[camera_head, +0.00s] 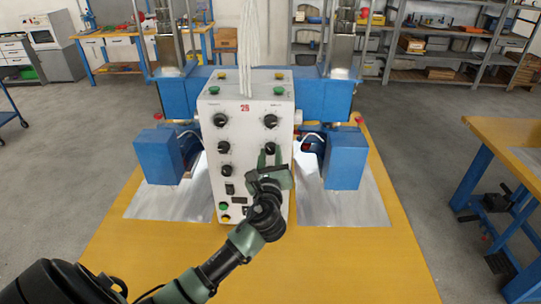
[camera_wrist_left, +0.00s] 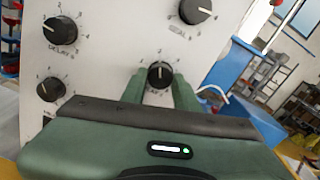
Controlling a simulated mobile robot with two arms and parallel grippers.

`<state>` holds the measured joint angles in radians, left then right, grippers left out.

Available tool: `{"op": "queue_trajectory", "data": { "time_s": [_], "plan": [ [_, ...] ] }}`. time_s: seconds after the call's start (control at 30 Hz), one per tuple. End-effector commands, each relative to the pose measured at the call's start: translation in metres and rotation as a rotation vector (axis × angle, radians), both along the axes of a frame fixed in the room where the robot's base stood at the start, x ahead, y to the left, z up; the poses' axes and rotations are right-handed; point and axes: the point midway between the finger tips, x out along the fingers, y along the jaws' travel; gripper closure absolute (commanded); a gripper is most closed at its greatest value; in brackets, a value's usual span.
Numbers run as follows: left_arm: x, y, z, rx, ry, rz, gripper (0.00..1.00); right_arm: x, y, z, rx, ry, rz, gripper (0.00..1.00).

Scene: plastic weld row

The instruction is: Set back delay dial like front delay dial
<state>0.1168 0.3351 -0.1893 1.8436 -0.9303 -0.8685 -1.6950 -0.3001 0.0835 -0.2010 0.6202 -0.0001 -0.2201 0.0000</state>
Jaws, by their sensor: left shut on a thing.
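A white control panel (camera_head: 243,170) carries black dials in two columns; the headings are too small to read. The held dial (camera_wrist_left: 160,75), second in the right column, also shows in the head view (camera_head: 270,149); its white pointer looks roughly upright in the wrist view. My left gripper (camera_head: 269,157) has its green fingers on both sides of this dial, shut on it. The second dial of the left column (camera_wrist_left: 60,30), also in the head view (camera_head: 224,147), has "DELAY S" under it and its pointer toward the left. My right gripper is not in view.
The upper right dial (camera_wrist_left: 195,10) and lower left dial (camera_wrist_left: 50,89) are close to my left gripper. Blue machine blocks (camera_head: 342,160) flank the panel on a yellow table (camera_head: 340,270). Grey cables (camera_head: 249,50) hang above it.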

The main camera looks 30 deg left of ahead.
Motion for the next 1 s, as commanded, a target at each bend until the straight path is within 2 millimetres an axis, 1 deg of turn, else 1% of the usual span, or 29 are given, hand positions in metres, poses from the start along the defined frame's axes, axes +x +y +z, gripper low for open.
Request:
{"op": "queue_trajectory", "data": {
  "time_s": [0.27,0.57,1.0],
  "plan": [
    [0.000,0.000,-0.001,-0.095,-0.057,0.001,1.00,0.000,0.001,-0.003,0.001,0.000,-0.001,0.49],
    [0.000,-0.001,-0.002,-0.315,-0.190,0.001,1.00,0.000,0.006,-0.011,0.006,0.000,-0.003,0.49],
    [0.000,-0.001,-0.002,-0.634,-0.386,0.001,1.00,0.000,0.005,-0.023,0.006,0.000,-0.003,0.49]
  ]
}}
